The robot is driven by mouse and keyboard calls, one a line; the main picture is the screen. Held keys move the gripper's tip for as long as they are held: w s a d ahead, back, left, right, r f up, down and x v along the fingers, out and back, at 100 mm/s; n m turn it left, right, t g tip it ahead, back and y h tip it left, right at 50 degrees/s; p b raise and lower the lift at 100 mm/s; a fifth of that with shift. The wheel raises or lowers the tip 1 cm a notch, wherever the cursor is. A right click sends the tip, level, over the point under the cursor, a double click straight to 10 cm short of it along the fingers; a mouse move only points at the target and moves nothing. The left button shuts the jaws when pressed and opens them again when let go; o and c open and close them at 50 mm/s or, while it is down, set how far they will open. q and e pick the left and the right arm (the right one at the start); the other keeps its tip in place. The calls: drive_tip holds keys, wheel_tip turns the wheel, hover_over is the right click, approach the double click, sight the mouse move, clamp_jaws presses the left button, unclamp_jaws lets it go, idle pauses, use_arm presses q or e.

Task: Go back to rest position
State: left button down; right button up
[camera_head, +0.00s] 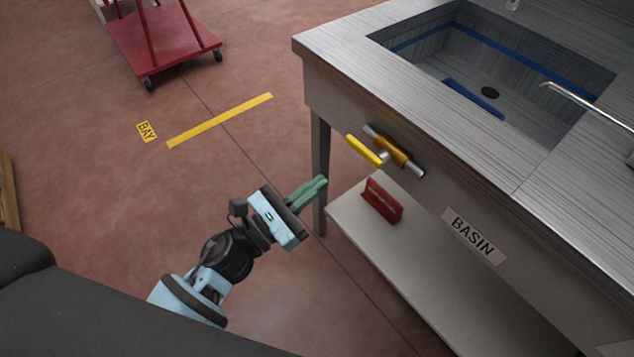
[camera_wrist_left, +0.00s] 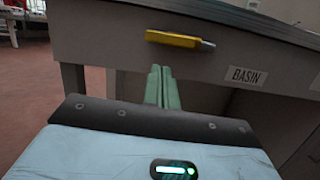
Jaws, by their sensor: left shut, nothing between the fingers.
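My left gripper (camera_head: 311,190) is shut and empty in the head view, with its green fingers pressed together. It is in the air beside the front left leg of the steel basin unit (camera_head: 400,130). The fingers also show in the left wrist view (camera_wrist_left: 162,88), pointing at the unit's front. A yellow-handled valve (camera_head: 385,150) is on the unit's front panel, up and to the right of the fingertips and apart from them. The valve also shows in the left wrist view (camera_wrist_left: 178,40). My right gripper is in neither view.
A red sign or holder (camera_head: 382,200) stands on the lower shelf (camera_head: 400,260) under the basin. A BASIN label (camera_head: 474,236) is on the front panel. A red trolley (camera_head: 160,45) is at the back left. Open floor (camera_head: 110,200) lies left of the unit.

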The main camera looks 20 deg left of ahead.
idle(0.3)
use_arm(q)
drive_tip(key=s+a+f+m+g+y+p, duration=0.1)
drive_tip(key=s+a+m+g+y+p, duration=0.1)
drive_tip(key=s+m+p, duration=0.4)
drive_tip(key=s+a+f+m+g+y+p, duration=0.2)
drive_tip(key=s+m+p, duration=0.5)
drive_tip(key=s+m, duration=0.7)
drive_tip(key=s+a+f+m+g+y+p, duration=0.1)
drive_tip(key=s+a+m+g+y+p, duration=0.2)
drive_tip(key=s+m, duration=0.7)
drive_tip(key=s+a+y+p, duration=0.1)
drive_tip(key=a+y+p, duration=0.1)
drive_tip(key=y+p, duration=0.1)
drive_tip(key=shift+s+a+f+g+y, duration=0.25)
drive_tip(key=shift+f+g+y, duration=0.05)
drive_tip(key=shift+g, duration=0.1)
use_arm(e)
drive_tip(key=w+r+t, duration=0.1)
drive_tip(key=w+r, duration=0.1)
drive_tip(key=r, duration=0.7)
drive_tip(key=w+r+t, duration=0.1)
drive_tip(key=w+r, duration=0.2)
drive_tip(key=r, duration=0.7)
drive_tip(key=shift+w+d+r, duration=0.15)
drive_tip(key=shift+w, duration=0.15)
